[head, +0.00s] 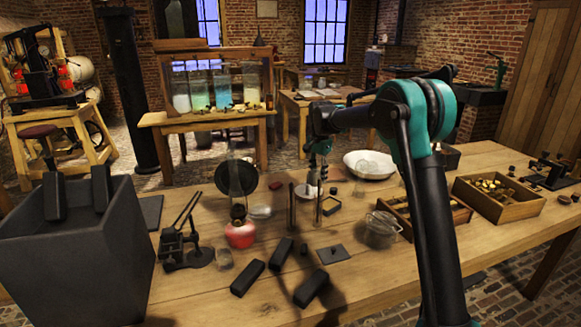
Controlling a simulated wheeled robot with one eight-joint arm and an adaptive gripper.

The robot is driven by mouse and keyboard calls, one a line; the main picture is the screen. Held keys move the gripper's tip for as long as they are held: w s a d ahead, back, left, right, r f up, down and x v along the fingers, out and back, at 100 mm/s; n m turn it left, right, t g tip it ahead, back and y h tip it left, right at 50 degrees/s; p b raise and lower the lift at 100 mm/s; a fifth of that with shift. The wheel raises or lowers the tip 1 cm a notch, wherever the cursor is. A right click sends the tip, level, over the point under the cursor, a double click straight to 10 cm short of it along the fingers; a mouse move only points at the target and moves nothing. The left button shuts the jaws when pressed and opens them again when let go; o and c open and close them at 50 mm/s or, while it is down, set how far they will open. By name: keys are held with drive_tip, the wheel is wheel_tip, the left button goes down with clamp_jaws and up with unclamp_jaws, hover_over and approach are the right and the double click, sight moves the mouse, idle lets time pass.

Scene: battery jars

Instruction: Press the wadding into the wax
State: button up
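My gripper (320,165) hangs down over the middle of the workbench, at the end of my teal and black arm. It is small and partly dark here, and I cannot tell whether its fingers are open or hold something. A thin dark upright rod (319,206) shows just below it; I cannot tell whether they touch. A small dark box with a yellowish inside (331,206) sits just right of the rod and may hold the wax. A small pale dish (311,191) is close by. I cannot make out the wadding for certain.
Black blocks (248,278) lie at the bench's front beside a flat dark plate (333,254). A red-based lamp (240,234) stands left. A glass jar (382,230), a white bowl (369,164) and wooden trays (498,211) are right. A large dark box (75,255) fills the left.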

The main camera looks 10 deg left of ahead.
hover_over(331, 203)
wheel_tip(331, 203, down, 2)
drive_tip(key=shift+f, duration=3.15)
drive_tip(key=shift+s+f, duration=0.1)
drive_tip(key=shift+f, duration=0.45)
wheel_tip(331, 203, up, 7)
idle(0.6)
drive_tip(key=shift+r, duration=0.1)
idle(0.4)
